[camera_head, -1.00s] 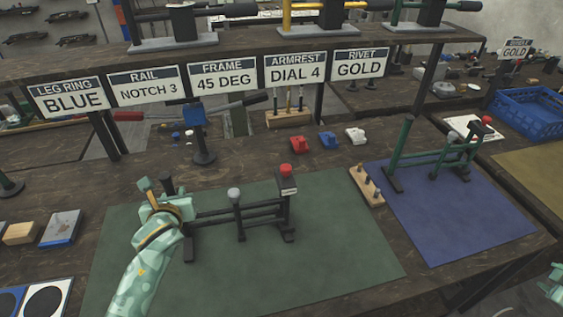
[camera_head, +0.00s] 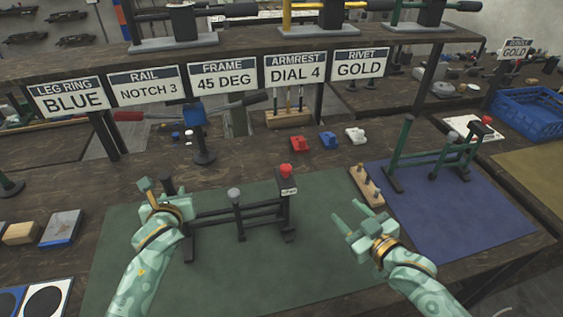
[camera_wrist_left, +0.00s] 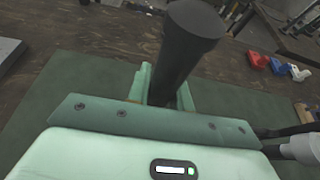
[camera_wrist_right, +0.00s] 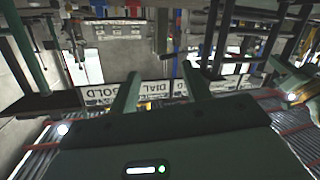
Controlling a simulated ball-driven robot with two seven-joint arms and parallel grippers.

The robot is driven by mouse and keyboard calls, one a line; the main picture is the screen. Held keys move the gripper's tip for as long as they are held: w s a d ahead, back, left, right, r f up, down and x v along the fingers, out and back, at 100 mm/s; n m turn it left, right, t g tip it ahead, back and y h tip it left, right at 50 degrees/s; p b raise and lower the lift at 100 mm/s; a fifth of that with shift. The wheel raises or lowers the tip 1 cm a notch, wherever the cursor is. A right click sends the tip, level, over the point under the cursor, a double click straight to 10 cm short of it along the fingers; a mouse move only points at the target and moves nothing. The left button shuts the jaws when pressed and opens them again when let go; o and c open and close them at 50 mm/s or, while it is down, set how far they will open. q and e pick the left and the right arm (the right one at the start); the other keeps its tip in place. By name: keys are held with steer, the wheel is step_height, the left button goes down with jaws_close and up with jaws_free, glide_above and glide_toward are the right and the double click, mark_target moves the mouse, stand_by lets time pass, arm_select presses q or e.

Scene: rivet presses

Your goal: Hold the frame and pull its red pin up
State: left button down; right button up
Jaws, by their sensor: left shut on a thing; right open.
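The dark frame (camera_head: 215,216) stands on the green mat, with a grey-topped post at its middle. Its red pin (camera_head: 286,170) sits on top of the right post, above a small white label. My left gripper (camera_head: 158,199) is at the frame's left post. In the left wrist view its fingers are shut around the thick black post (camera_wrist_left: 182,55). My right gripper (camera_head: 350,220) is open and empty, above the mat, right of the frame and lower in the picture than the pin. The right wrist view shows its two spread fingers (camera_wrist_right: 160,90) with nothing between them.
A green frame (camera_head: 435,160) stands on the blue mat (camera_head: 460,220) at the right. A wooden peg block (camera_head: 366,186) lies between the mats. Red, blue and white small parts (camera_head: 328,140) lie behind. Signs hang above; one reads FRAME 45 DEG (camera_head: 223,79).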

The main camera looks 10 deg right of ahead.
steer(key=m+t+y, duration=0.1)
steer(key=m+t, duration=0.1)
glide_toward(283, 164)
steer(key=x, duration=1.1)
steer(key=shift+w+d+f, duration=0.1)
steer(key=shift+w+f, duration=0.05)
steer(key=shift+f, duration=0.1)
